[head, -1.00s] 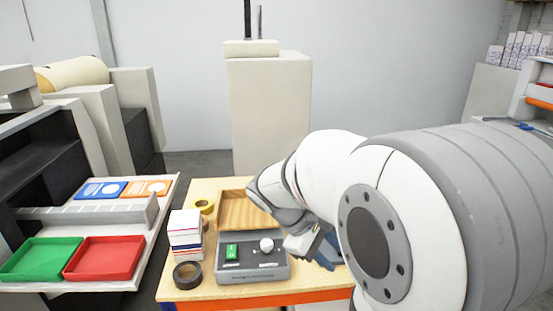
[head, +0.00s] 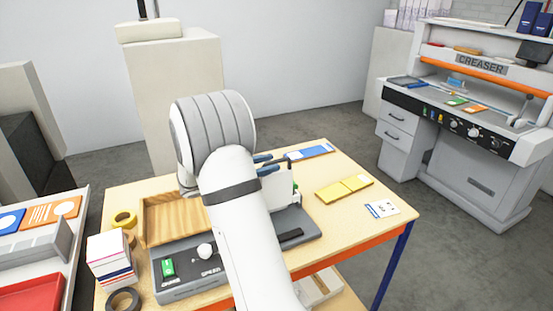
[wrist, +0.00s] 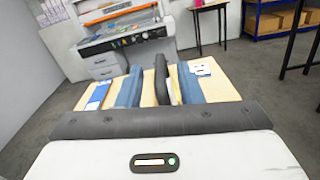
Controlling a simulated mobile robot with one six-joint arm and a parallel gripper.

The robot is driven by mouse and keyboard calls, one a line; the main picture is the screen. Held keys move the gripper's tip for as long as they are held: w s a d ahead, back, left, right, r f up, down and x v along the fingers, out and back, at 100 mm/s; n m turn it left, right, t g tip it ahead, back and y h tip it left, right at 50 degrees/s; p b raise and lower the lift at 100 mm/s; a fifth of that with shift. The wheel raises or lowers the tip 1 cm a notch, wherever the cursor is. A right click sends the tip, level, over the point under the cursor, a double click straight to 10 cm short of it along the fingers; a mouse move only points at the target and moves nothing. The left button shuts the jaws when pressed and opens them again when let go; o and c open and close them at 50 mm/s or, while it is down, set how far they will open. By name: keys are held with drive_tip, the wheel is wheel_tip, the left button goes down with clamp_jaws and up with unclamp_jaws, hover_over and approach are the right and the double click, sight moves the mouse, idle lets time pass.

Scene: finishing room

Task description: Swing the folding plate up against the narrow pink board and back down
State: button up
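The grey folding device (head: 185,277) sits on the worktable, with a green switch and a white knob on its front. My gripper (head: 267,164) is above its right part, partly hidden by my arm. In the wrist view its two blue fingers (wrist: 161,88) are apart. A dark upright bar (wrist: 162,78), perhaps the folding plate's handle, shows between them with gaps on both sides. I cannot make out the narrow pink board.
On the table (head: 330,225) are a wooden tray (head: 175,218), tape rolls (head: 123,299), a stack of small boxes (head: 110,258), a yellow folder (head: 343,189), a blue card (head: 310,152) and a white card (head: 382,209). The creaser (head: 470,120) stands back right. Grey floor lies between.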

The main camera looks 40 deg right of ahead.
drive_tip(key=shift+p+x, duration=0.35)
drive_tip(key=shift+x, duration=1.4)
clamp_jaws()
